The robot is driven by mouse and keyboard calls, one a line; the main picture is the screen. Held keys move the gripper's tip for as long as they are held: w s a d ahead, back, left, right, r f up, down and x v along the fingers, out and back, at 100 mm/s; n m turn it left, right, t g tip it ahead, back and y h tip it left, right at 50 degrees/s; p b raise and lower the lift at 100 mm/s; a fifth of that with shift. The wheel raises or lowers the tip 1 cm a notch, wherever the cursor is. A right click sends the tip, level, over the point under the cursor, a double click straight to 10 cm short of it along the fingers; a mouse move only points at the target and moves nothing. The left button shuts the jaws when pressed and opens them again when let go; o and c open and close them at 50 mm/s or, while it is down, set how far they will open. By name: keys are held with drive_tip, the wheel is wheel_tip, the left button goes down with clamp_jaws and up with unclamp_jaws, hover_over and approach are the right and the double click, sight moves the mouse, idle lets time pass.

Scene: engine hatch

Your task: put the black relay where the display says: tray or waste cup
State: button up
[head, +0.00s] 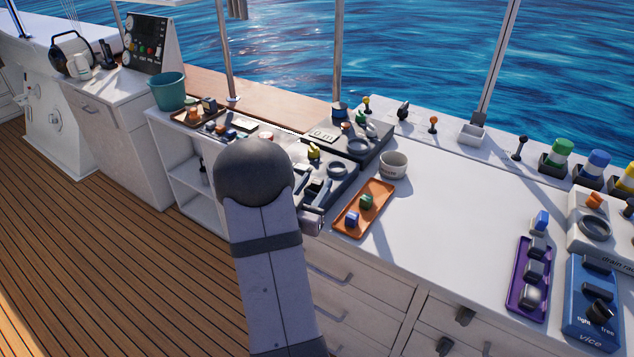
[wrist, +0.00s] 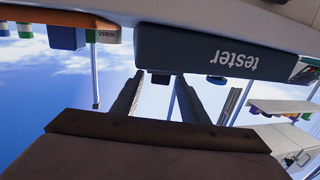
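My gripper shows in the wrist view (wrist: 159,80), its two dark fingers apart with sky between them. A small dark piece (wrist: 160,79) shows between the tips, touching neither finger; I cannot tell whether it is the black relay. Behind it is the dark tester (wrist: 215,50), its label upside down. In the head view my arm hides part of the tester (head: 340,172), and the gripper is low against it.
A purple tray (head: 517,290) with several blocks and a blue vice (head: 590,310) are at the right. A brown tray (head: 185,118) and green bucket (head: 168,92) are at the left. The white counter (head: 450,220) between the orange and purple trays is clear.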

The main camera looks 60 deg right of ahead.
drive_tip(key=shift+o, duration=0.5)
drive_tip(key=shift+b+v, duration=0.6)
drive_tip(key=shift+v, duration=2.05)
drive_tip(key=shift+r, duration=0.25)
drive_tip(key=shift+r, duration=0.1)
wheel_tip(320, 180, up, 10)
drive_tip(key=s+p, duration=0.1)
drive_tip(key=p, duration=0.9)
wheel_tip(320, 180, down, 8)
drive_tip(key=a+y, duration=0.1)
drive_tip(key=y, duration=0.3)
drive_tip(key=shift+g, duration=0.4)
drive_tip(key=shift+w+r+p+x, duration=0.15)
drive_tip(key=shift+p+x, duration=0.1)
drive_tip(key=shift+x, duration=0.95)
drive_tip(key=shift+w+p+x, duration=0.1)
drive_tip(key=shift+p+x, duration=0.15)
drive_tip(key=shift+x, duration=0.9)
drive_tip(key=shift+w+r+p+x, duration=0.15)
drive_tip(key=shift+p+x, duration=0.1)
drive_tip(key=shift+x, duration=0.95)
clamp_jaws()
